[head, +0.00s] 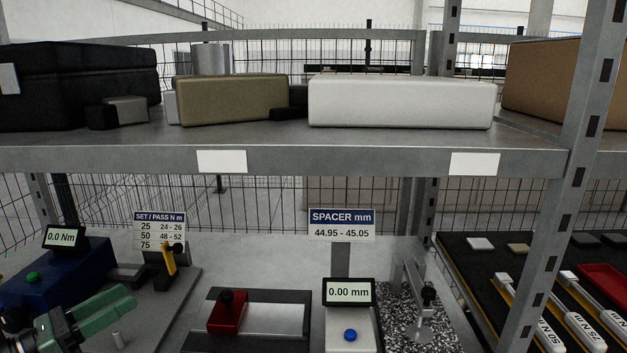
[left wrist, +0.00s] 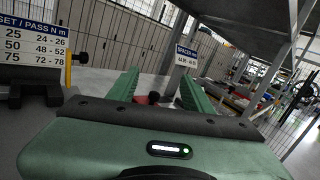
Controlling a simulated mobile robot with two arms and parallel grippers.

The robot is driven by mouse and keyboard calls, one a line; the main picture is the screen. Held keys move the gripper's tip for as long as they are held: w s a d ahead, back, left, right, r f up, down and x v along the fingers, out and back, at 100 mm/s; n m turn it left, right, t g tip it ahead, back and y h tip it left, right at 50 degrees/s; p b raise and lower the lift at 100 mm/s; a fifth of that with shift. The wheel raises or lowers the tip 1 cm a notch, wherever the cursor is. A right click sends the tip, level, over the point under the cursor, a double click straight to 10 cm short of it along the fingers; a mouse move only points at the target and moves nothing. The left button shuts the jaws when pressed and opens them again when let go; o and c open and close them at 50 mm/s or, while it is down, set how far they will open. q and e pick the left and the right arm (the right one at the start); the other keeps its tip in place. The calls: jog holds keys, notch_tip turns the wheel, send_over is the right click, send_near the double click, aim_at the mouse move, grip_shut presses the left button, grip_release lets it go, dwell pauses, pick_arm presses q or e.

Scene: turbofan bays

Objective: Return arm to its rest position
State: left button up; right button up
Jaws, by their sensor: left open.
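My left gripper (head: 124,299) shows at the lower left of the head view, its green fingers pointing right and slightly up. It is in front of the blue torque tester (head: 60,277) and above the bench. In the left wrist view its two green fingers (left wrist: 160,88) stand apart with nothing held between them. A red block with a black knob (left wrist: 152,98) shows beyond the gap, some way off. My right arm and gripper are not in view.
A metal shelf (head: 380,160) with boxes spans above the bench. A rack upright (head: 560,190) and a tray of torque wrenches (head: 545,325) are at the right.

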pick_arm(q)
jog(key=s+d+f+n+g+y, duration=0.15)
jog(key=s+f+n+y, duration=0.25)
jog(key=f+n+y, duration=0.85)
jog(key=s+d+f+n+t+y, duration=0.15)
jog(key=s+f+n+y, duration=0.35)
jog(key=n, duration=1.4)
jog(key=s+d+f+n+g+h, duration=0.3)
jog(key=s+d+f+n+g, duration=0.25)
jog(key=s, duration=0.45)
jog(key=s+d+f+n+g+h, duration=0.25)
jog(key=s+d+f+g, duration=0.3)
jog(key=s+d, duration=0.35)
notch_tip(320, 180, down, 32)
jog(key=s+a+g+b, duration=0.1)
jog(key=s+a+b, duration=0.15)
jog(key=b, duration=0.35)
jog(key=s+a+f+g+b, duration=0.1)
jog(key=s+f+b, duration=0.3)
jog(key=s+f, duration=1.2)
notch_tip(320, 180, down, 4)
jog(key=shift+s+a+r+y, duration=0.1)
jog(key=shift+s+a+y, duration=0.2)
jog(key=shift+s+a, duration=0.15)
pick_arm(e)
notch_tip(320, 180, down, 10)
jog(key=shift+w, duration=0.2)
